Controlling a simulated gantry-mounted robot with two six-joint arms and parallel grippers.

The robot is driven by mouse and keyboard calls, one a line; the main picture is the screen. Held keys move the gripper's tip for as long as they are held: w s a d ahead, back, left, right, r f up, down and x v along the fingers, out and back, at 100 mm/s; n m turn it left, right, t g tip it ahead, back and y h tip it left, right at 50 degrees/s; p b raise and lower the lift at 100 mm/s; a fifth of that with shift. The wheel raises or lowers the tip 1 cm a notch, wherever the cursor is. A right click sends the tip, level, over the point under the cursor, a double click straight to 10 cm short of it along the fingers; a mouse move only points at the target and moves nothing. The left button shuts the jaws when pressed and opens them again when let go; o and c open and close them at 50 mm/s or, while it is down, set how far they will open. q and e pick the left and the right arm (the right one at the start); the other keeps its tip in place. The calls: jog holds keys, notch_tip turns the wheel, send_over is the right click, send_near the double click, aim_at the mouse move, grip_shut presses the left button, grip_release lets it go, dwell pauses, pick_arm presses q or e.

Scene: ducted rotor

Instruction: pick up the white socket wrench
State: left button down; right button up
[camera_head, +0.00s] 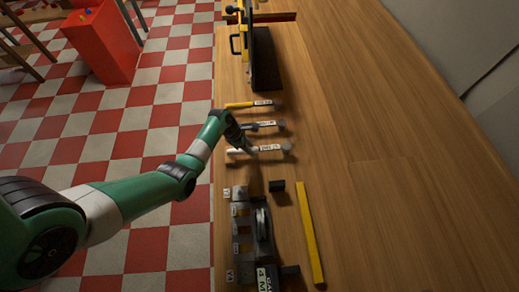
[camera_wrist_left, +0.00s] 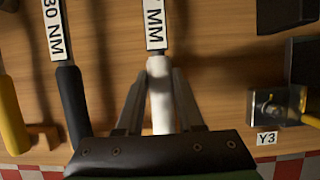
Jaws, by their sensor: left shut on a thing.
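The white socket wrench (camera_head: 272,148) lies across the wooden table near its left edge, with its labelled shaft pointing right. My left gripper (camera_head: 250,149) comes in from the left and is shut on its white handle. In the left wrist view the white handle (camera_wrist_left: 161,98) stands between the two fingers (camera_wrist_left: 158,80), and a label ending in "MM" or similar shows on its shaft. The fingers hide part of the handle, and I cannot tell whether the wrench is clear of the table. My right gripper is not in view.
A black-handled wrench (camera_wrist_left: 70,100) lies close beside the white one, and a yellow-handled wrench (camera_head: 240,105) beyond it. A dark labelled fixture (camera_head: 243,230), a small black block (camera_head: 277,186) and a yellow bar (camera_head: 309,232) are nearer. The table's right side is clear.

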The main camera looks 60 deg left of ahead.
aim_at(254, 148)
pick_arm(q)
jog(key=shift+r, duration=0.15)
jog(key=shift+r, duration=0.2)
notch_tip(254, 148, up, 3)
jog(key=shift+f+p, duration=0.15)
jog(key=shift+p, duration=0.7)
jog(key=s+d+r+p, duration=0.6)
jog(key=s+d+r, duration=0.2)
jog(key=s, duration=0.3)
jog(key=shift+d+r, duration=0.25)
jog(key=shift+r, duration=0.6)
